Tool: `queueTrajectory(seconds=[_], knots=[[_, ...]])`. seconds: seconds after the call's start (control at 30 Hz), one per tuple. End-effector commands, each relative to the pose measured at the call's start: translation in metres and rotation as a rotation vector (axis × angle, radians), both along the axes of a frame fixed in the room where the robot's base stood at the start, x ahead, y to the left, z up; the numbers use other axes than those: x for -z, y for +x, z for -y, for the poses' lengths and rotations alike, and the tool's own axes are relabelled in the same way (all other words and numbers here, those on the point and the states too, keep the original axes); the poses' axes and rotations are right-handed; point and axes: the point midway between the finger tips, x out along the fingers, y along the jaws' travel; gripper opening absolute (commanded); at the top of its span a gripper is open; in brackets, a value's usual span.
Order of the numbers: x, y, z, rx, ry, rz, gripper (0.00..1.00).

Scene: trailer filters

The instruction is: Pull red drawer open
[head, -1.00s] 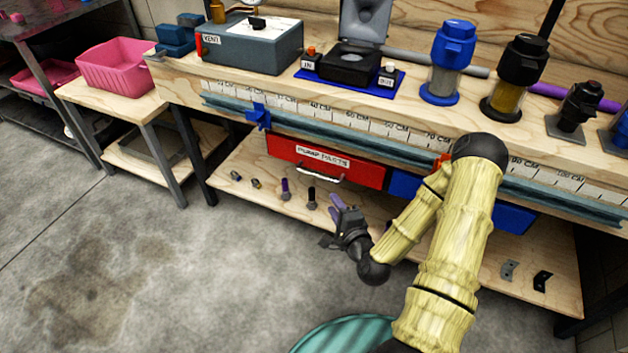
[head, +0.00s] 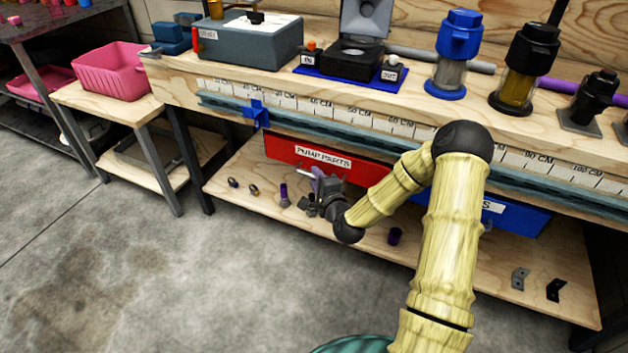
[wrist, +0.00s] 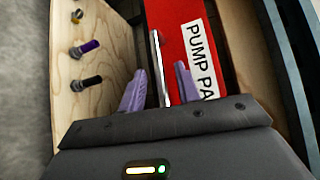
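The red drawer (head: 284,150), labelled "PUMP PARTS", sits under the workbench, and its front also shows in the wrist view (wrist: 178,30). It looks shut. Its silver handle (head: 304,173) is partly hidden by my gripper (head: 316,175) in the head view. In the wrist view the handle (wrist: 161,70) runs between the two purple fingers of my gripper (wrist: 161,84). The fingers are apart, one on each side of the bar, with gaps showing. My gripper is open and holds nothing.
A blue drawer (head: 515,215) is to the right, partly behind my arm. Several small fittings, including a purple-topped one (head: 284,195), stand on the lower shelf (head: 240,170). The workbench edge (head: 330,100) overhangs the drawers. Floor in front is clear.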

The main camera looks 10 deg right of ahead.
Motion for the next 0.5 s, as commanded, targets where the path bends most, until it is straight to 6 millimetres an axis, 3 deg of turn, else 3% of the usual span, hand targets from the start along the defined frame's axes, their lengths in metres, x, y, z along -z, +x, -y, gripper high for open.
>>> queueTrajectory(seconds=[0.17,0.43,0.5], knots=[[0.002,0.015,-0.003,-0.001,0.000,0.001,0.33],[0.002,0.017,-0.003,-0.001,0.001,-0.001,0.33],[0.002,0.017,-0.003,-0.001,0.001,0.000,0.23]])
